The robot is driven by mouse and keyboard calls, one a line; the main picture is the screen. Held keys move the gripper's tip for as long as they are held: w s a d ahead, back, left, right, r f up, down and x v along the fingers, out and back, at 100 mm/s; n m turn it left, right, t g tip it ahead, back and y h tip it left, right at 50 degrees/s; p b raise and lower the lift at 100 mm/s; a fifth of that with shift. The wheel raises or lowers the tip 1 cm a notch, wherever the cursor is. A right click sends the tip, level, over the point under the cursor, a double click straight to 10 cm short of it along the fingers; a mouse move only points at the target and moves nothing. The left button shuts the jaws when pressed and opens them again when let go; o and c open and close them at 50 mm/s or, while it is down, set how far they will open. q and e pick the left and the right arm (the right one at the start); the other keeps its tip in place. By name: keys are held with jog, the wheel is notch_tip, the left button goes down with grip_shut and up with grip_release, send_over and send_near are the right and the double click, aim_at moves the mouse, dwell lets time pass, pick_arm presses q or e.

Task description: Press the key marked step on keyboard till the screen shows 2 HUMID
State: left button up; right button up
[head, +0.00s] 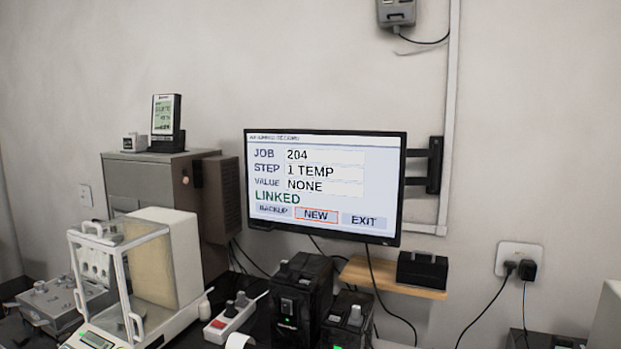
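The screen (325,186) is mounted on the wall by an arm at its right side. It reads JOB 204, STEP 1 TEMP, VALUE NONE and LINKED. Along its bottom are BACKUP, NEW and EXIT buttons, with an orange outline around NEW. The keyboard and its step key are not visible in this view. Neither of my grippers is in view.
A balance with a clear draft shield (150,262) stands at the lower left, beside a grey cabinet (150,187) carrying a small display (165,115). Black power units (300,300) and a power strip (229,315) are below the screen. A wooden shelf (392,279) holds a black box (422,270).

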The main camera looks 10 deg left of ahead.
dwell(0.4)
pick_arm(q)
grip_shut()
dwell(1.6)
